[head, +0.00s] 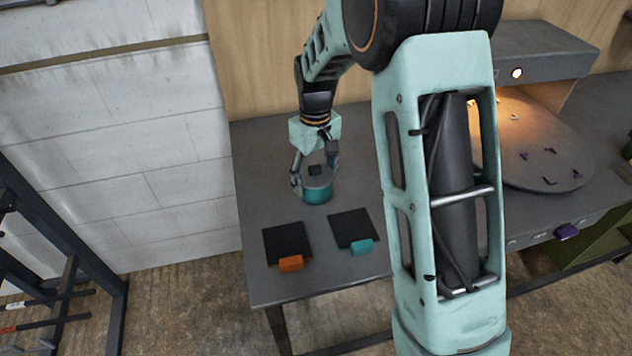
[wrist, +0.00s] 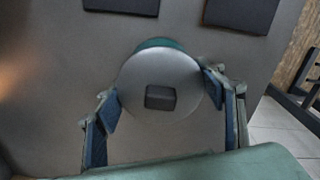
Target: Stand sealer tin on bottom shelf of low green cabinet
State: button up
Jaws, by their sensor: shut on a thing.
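The sealer tin (head: 317,195) is round and teal, with a grey lid and a small dark square on top. It is over the left part of the grey table in the head view, upright. My gripper (head: 315,178) points down with its fingers shut on opposite sides of the tin. In the wrist view the tin's lid (wrist: 160,75) sits between the blue finger pads of my gripper (wrist: 162,98). I cannot tell whether the tin's base touches the table. An olive-green structure (head: 600,240), perhaps the low cabinet, shows partly at the right edge; its shelves are not clearly visible.
Two black pads, one with an orange tab (head: 291,263) and one with a teal tab (head: 362,247), lie in front of the tin. A lit round turntable (head: 540,150) with purple pieces is at right. A dark rack (head: 60,270) stands at left.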

jog(key=shift+f, duration=1)
jog(key=shift+f, duration=0.1)
jog(key=o, duration=1)
jog(key=shift+d+f, duration=0.1)
jog(key=shift+f, duration=0.05)
jog(key=o, duration=0.4)
